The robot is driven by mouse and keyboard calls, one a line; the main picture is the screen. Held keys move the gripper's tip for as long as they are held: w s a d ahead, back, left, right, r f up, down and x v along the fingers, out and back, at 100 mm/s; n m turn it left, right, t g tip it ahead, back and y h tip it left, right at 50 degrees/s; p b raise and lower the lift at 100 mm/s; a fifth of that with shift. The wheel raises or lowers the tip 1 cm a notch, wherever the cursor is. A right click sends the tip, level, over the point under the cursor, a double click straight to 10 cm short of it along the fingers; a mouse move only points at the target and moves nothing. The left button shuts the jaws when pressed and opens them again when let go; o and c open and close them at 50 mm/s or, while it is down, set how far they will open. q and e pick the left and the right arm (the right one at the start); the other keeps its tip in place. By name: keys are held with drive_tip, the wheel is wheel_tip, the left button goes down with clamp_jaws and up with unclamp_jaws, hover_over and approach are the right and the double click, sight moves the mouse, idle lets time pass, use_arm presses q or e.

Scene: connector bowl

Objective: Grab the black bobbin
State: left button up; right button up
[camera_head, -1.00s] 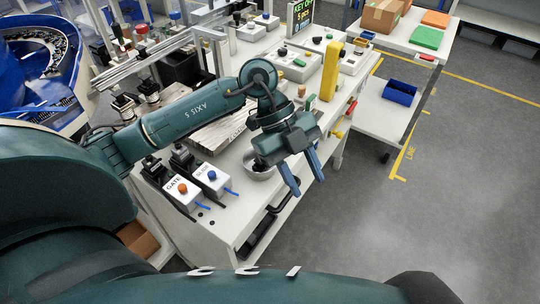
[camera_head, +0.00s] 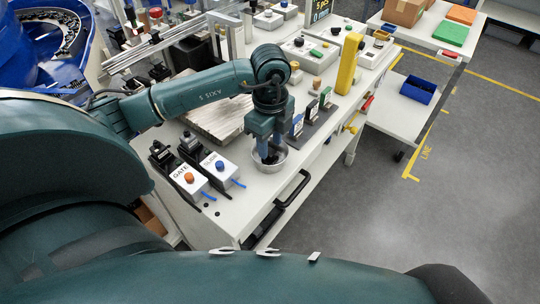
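A round metal bowl (camera_head: 282,164) stands on the white bench top near its front edge. My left gripper (camera_head: 268,155) points down with its fingertips at or inside this bowl. Dark shapes show in the bowl around the fingertips. I cannot make out the black bobbin as a separate thing, because the gripper covers much of the bowl. Whether the fingers are shut on something is too small and dark to tell. My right gripper is not in view.
A gate box with an orange button (camera_head: 189,178) and a box with a blue button (camera_head: 219,166) stand left of the bowl. A black rack with coloured tags (camera_head: 312,122) stands just right of it. A yellow post (camera_head: 348,62) rises farther back.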

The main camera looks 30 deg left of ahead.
sight(270, 151)
use_arm(q)
wheel_tip(270, 151, down, 4)
drive_tip(key=shift+w+a+f, duration=0.1)
drive_tip(key=shift+a, duration=0.05)
drive_tip(key=shift+c, duration=0.4)
drive_tip(key=c, duration=0.6)
drive_tip(key=shift+c, duration=0.2)
